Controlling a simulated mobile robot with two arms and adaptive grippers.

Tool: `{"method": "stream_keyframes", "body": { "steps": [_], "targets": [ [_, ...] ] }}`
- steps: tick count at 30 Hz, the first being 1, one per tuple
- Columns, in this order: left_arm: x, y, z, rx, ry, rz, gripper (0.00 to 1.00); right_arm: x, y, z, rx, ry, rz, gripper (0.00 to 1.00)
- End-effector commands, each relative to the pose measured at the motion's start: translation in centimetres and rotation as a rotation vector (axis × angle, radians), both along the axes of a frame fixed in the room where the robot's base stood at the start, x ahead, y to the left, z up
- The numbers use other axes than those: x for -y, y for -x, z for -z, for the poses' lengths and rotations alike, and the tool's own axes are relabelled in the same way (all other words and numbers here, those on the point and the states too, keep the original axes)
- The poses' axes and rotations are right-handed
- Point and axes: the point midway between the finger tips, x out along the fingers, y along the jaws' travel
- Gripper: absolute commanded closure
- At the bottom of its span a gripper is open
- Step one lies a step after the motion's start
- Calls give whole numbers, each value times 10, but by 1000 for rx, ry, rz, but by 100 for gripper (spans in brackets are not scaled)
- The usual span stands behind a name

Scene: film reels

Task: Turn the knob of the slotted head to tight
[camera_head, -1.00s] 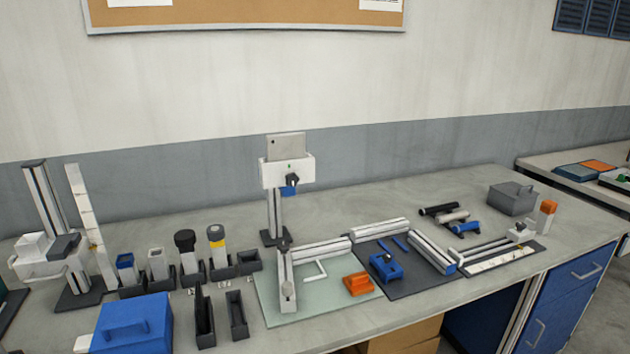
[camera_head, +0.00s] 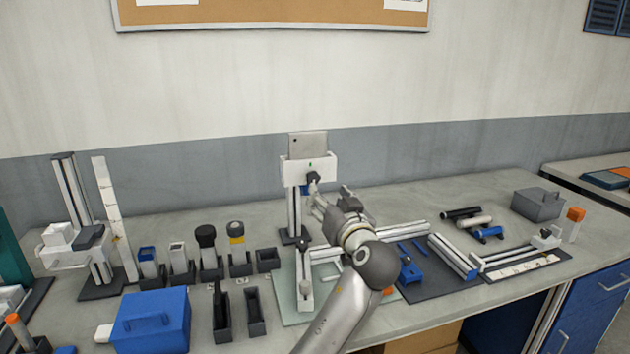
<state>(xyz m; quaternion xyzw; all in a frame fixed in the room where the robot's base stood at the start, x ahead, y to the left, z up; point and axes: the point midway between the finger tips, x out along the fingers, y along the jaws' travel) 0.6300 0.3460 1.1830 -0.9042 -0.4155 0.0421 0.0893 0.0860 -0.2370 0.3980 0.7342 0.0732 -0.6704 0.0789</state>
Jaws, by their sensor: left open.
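The slotted head (camera_head: 294,172) is a white block on an upright post, with a grey plate standing in its top. Its black knob (camera_head: 313,177) is on the front face, below a small green mark. My left gripper (camera_head: 316,190) is open, just in front of and below the knob, with its fingers pointing up toward it. I cannot tell whether a finger touches the knob. The gripper and arm hide the blue part under the knob and much of the pale green mat (camera_head: 287,290). My right gripper is not in view.
A second post stand (camera_head: 68,190), a blue box (camera_head: 150,322) and several dark holders (camera_head: 240,265) stand to the left. Rails (camera_head: 452,256), a blue block (camera_head: 411,273) and a grey box (camera_head: 538,204) are to the right.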

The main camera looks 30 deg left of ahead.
Motion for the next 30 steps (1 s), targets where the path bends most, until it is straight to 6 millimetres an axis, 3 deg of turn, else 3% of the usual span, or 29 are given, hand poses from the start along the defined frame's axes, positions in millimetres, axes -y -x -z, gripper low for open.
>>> {"method": "stream_keyframes", "body": {
  "steps": [5, 16, 30],
  "targets": [
    [-14, -11, -5, 1, -6, -6, 48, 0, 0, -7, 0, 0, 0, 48],
    [-65, -54, -4, 0, -4, -5, 48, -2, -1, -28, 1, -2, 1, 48],
    [-82, -69, -1, 2, -2, -3, 48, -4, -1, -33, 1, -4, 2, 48]
  ]
}}
